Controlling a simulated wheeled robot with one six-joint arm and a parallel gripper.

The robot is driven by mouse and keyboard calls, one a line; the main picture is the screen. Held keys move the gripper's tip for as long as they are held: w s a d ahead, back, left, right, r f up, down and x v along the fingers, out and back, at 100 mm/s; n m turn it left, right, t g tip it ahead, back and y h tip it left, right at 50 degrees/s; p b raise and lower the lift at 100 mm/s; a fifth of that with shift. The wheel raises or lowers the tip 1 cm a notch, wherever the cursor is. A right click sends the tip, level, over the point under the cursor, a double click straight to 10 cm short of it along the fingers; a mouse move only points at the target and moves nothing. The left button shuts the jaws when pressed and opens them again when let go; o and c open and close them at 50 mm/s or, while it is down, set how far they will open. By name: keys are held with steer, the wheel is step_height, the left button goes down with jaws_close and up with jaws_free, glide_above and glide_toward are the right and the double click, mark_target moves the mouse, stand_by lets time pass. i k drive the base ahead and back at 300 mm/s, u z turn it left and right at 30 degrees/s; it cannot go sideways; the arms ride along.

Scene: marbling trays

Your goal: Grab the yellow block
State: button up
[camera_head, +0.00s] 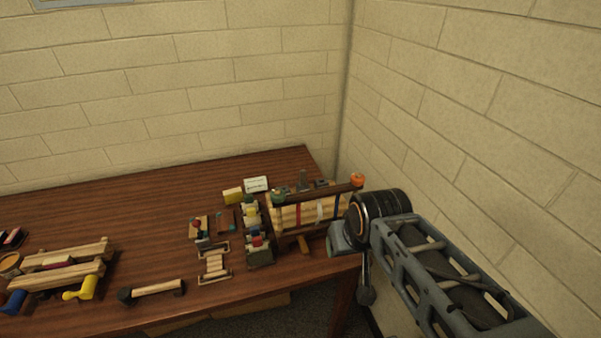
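A small yellow block (233,196) lies on the brown wooden table toward the back, just left of a white card. Its whole front shows and nothing covers it. My arm comes in from the lower right, and its dark joint is at the table's right end, well to the right of the block. Grey and dark parts at the arm's far end show beside the table edge, but I cannot make out any fingertips. Nothing of my arm touches the block.
The white card (256,184) is right of the block. A wooden rack (312,212) stands between the block and my arm. Small coloured items stand in front. A wooden frame (57,276) with a yellow-ended piece is at left. Walls close the back and right.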

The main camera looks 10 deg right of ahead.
mark_target(232, 197)
steer(key=k, duration=0.6)
steer(key=u, duration=0.8)
steer(key=i, duration=0.65)
steer(key=u, duration=0.8)
steer(key=i, duration=0.7)
steer(key=z, duration=0.05)
